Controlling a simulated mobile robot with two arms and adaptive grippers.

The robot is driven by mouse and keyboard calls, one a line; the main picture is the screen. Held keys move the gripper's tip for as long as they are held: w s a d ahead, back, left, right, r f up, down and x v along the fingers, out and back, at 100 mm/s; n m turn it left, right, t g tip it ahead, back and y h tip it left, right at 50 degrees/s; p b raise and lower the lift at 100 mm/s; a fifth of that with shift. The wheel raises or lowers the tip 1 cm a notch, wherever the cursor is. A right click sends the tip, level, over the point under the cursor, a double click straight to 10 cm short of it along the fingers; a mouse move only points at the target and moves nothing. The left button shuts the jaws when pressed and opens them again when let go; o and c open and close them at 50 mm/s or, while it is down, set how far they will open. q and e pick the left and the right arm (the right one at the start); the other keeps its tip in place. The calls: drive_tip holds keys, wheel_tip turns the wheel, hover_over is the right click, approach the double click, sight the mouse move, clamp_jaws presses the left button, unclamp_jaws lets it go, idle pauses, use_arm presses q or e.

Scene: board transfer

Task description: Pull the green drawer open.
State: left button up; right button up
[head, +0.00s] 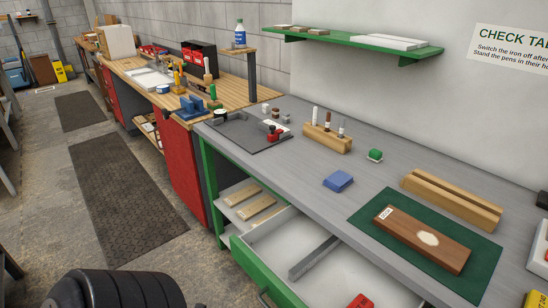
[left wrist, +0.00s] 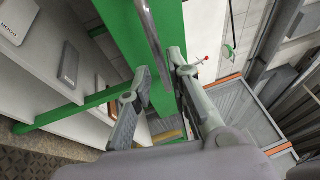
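The green drawer (head: 256,265) under the grey-topped bench stands pulled out, its white inside showing with a grey divider (head: 313,258) and a red item (head: 360,301). In the left wrist view the handle (left wrist: 152,32) runs down between the two fingers of my left gripper (left wrist: 160,70). The fingers flank the bar; I cannot tell whether both press on it. In the head view my left gripper is out of frame. My right gripper is not in view.
An open shelf (head: 228,190) with wooden boards lies left of the drawer. On the bench are a green mat (head: 369,229) with a brown board, a blue block (head: 338,181) and a wooden pen stand (head: 323,138). The floor (head: 200,265) before the bench is mostly clear.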

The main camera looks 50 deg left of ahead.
use_arm(q)
drive_tip(key=v, duration=0.7)
drive_tip(key=shift+s, duration=0.25)
drive_tip(key=shift+f, duration=0.1)
